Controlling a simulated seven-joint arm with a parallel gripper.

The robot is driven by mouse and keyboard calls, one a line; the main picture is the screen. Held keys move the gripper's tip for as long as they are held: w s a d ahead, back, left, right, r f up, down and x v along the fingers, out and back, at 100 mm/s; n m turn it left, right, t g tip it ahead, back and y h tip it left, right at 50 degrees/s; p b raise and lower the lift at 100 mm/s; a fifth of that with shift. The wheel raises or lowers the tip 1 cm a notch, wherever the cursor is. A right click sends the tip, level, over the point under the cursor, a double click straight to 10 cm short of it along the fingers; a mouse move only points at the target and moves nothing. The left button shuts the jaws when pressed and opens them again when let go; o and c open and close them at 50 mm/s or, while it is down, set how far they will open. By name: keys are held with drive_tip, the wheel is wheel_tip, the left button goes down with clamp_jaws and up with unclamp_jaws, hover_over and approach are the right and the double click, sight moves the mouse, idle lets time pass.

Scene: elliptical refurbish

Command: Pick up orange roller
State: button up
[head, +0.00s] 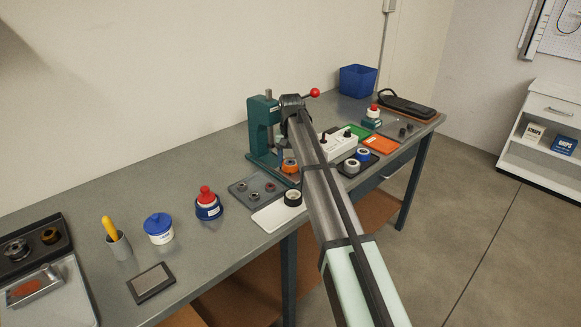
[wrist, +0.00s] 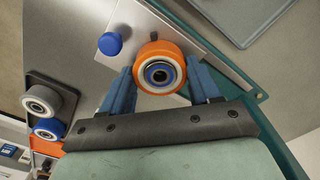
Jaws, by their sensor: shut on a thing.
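The orange roller (wrist: 160,52) is a short orange ring with a dark and blue hub at its centre. In the wrist view it sits between the two blue fingers of my gripper (wrist: 160,75), which are shut on its sides. In the head view the orange roller (head: 289,166) shows at the base of the green press, just left of my arm.
The green press (head: 262,128) with a red-knobbed lever stands close by my arm. A grey tray (head: 240,190) with small parts lies left of it.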

drive_tip(key=c, duration=0.4)
drive_tip(key=shift+r, duration=0.15)
